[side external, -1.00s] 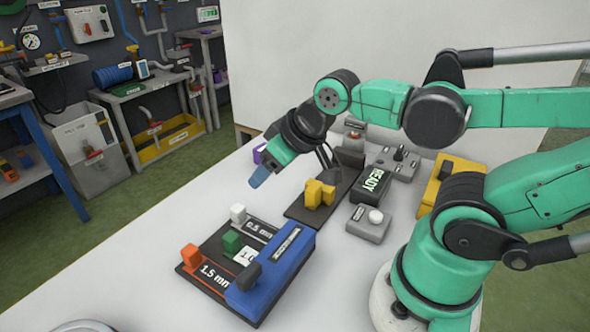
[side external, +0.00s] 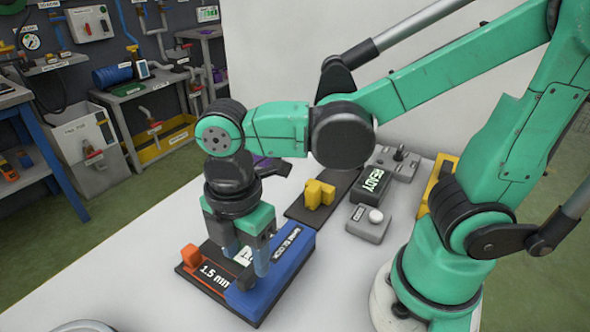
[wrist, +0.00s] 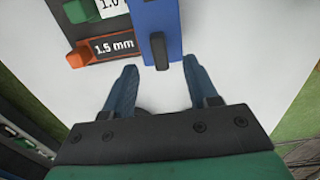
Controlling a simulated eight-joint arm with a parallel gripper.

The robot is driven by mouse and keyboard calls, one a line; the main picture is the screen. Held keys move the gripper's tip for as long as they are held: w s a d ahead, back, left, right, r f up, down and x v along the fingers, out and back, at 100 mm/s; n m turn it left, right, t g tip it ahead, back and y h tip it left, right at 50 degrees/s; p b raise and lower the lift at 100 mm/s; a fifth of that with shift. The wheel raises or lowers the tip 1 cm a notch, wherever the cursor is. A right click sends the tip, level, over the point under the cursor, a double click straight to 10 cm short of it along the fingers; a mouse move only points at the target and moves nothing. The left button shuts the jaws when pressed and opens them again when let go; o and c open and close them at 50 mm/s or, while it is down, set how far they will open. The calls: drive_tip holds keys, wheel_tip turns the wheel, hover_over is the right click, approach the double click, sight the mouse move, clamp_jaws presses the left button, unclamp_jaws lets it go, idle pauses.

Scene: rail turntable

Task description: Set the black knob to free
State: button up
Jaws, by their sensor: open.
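The black knob (wrist: 158,50) is a short lever on the end of a blue block (wrist: 172,15). In the side view the blue block (side external: 285,275) lies at the front of the white table, and the knob is partly covered by a finger. My gripper (side external: 247,258) points down over this end of the block. In the wrist view its two blue fingers (wrist: 160,66) are apart, with the knob just ahead of the gap between their tips. Nothing is held. I cannot read a "free" mark.
A dark plate with an orange tab (side external: 190,254) and a "1.5 mm" label adjoins the block. Behind stand a yellow piece (side external: 318,193), a READY display (side external: 370,187), a grey button box (side external: 368,222) and a grey switch box (side external: 395,163).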

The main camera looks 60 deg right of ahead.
sight(249, 271)
drive_tip(key=shift+f, duration=1.75)
clamp_jaws()
